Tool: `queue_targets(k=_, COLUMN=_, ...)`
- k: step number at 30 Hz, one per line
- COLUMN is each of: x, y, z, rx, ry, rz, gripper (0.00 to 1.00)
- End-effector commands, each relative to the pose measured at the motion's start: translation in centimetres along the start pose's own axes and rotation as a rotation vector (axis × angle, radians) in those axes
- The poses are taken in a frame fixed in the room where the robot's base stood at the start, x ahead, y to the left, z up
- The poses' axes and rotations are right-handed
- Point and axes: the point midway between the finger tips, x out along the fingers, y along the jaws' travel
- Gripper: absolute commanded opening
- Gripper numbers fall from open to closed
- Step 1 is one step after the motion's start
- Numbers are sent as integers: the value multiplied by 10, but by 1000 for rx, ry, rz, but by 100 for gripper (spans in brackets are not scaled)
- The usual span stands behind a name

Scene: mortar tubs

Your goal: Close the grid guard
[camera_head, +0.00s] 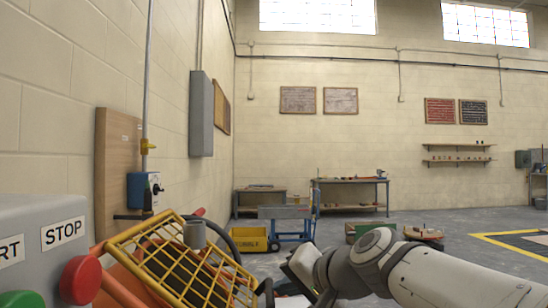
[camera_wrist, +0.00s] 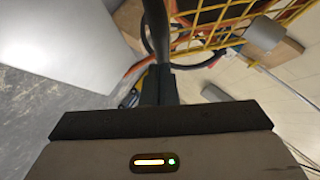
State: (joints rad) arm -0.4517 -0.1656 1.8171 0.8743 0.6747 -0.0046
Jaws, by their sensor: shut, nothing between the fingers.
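The yellow grid guard (camera_head: 187,262) is at the lower left of the head view, tilted, over an orange frame. It also shows at the upper right of the wrist view (camera_wrist: 228,38). A grey cylinder (camera_head: 194,234) sits at its upper part and appears in the wrist view too (camera_wrist: 265,34). My gripper (camera_head: 266,287) is close to the right edge of the guard; whether it touches is unclear. In the wrist view its dark fingers (camera_wrist: 157,35) are together and empty, left of the grid. The lower end of the guard is cut off by the frame.
A grey control box (camera_head: 35,240) with START and STOP labels and a red button (camera_head: 80,280) stands at left. A dark hose (camera_head: 215,222) curves behind the guard.

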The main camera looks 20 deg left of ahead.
Motion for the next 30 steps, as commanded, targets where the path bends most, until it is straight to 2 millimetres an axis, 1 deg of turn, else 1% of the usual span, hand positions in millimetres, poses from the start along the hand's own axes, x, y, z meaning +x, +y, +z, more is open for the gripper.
queue_targets(k=1, x=3, y=3, z=3, rx=0, ry=-1, rz=0, gripper=0)
queue_targets(k=7, x=6, y=4, z=6, rx=1, ry=-3, rz=1, gripper=0)
queue_targets(k=22, x=6, y=6, z=7, rx=1, ry=-13, rz=4, gripper=0)
queue_targets(k=26, x=-4, y=5, z=-2, rx=1, ry=-9, rz=2, gripper=0)
queue_targets(k=30, x=-27, y=5, z=-22, rx=-1, ry=1, rz=-3, gripper=0)
